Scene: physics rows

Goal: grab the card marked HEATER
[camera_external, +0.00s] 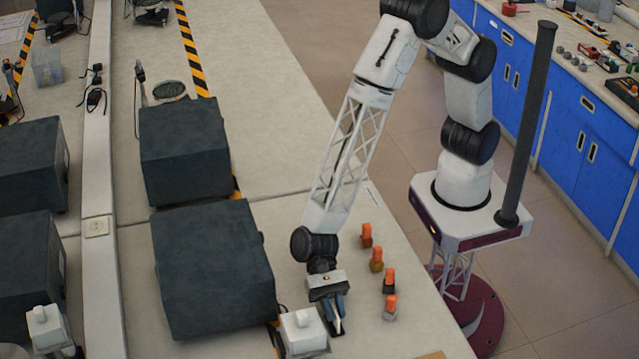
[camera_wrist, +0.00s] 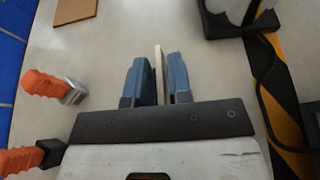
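A thin cream card (camera_wrist: 159,72) stands on edge between the fingers of my gripper (camera_wrist: 160,75) in the wrist view. It is seen edge-on, so no marking such as HEATER can be read. The two blue fingers sit close on either side of it, with what look like narrow gaps. In the external view my gripper (camera_external: 329,305) points down at the table near its front, and a pale bit of the card (camera_external: 337,325) shows by the fingertips. No other card can be made out.
Several orange-topped pieces (camera_external: 389,279) stand in a row right of my gripper. A white-topped device (camera_external: 304,331) is close on its left. A large dark box (camera_external: 213,265) lies farther left. A brown flat piece (camera_wrist: 75,11) lies on the table.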

